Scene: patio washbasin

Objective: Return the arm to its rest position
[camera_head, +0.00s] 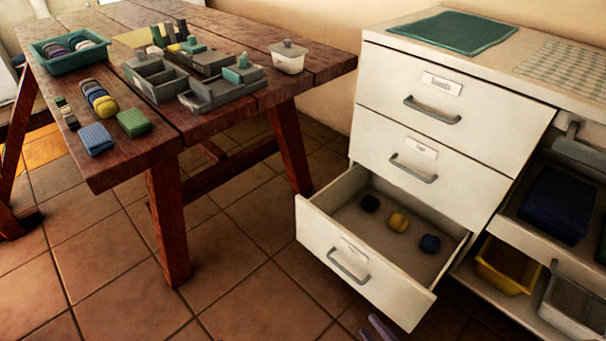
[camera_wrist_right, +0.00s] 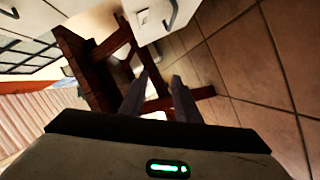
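My right gripper (camera_head: 378,328) shows only as fingertips at the bottom edge of the head view, below the open bottom drawer. In the right wrist view its two fingers (camera_wrist_right: 160,98) stand apart with nothing between them, so it is open and empty. My left gripper is in neither view. The white drawer cabinet (camera_head: 450,122) stands to the right. The upper two drawers are shut.
A wooden table (camera_head: 190,120) on the left carries a green tray (camera_head: 68,62), grey bins (camera_head: 155,80), a lidded container (camera_head: 288,57) and rolled cloths. A green mat (camera_head: 455,34) lies on the cabinet top. A yellow bin (camera_head: 508,268) sits on a low shelf. Tiled floor (camera_head: 235,250) is clear between.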

